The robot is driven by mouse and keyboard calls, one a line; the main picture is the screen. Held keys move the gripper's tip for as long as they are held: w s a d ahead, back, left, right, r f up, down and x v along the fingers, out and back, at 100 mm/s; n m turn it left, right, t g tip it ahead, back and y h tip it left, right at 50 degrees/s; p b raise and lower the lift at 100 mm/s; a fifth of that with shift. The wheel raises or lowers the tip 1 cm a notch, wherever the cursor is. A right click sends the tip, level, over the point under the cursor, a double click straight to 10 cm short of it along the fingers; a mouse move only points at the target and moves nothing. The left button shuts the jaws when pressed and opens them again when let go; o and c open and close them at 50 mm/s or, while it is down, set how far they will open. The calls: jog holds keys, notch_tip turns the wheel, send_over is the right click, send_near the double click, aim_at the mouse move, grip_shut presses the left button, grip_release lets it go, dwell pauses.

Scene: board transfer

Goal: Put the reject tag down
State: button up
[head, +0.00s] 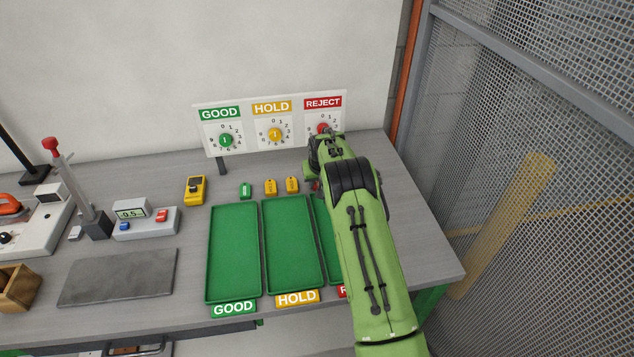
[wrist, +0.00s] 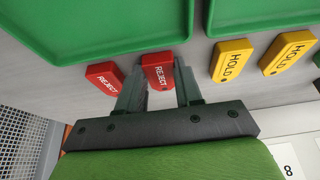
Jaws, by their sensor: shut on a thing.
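My gripper (wrist: 160,88) is shut on a red reject tag (wrist: 158,70), with one finger at each side of it in the wrist view. The tag's REJECT label shows. I cannot tell whether the tag touches the table or is just above it. A second red reject tag (wrist: 103,77) lies beside it to the left in the wrist view. In the head view my green arm hides the gripper and most of the reject tags; a small red bit (head: 315,186) shows at the arm's left edge. The reject tray (head: 324,232) is partly hidden behind the arm.
Two yellow hold tags (wrist: 232,60) lie right of my gripper in the wrist view. A green tag (head: 245,190) lies left of them in the head view. The good tray (head: 233,250) and hold tray (head: 292,245) are empty. A dial board (head: 247,141) stands behind.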

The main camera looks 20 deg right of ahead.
notch_tip(320, 180, up, 10)
jog(key=shift+p, duration=0.3)
jog(key=shift+f, duration=0.1)
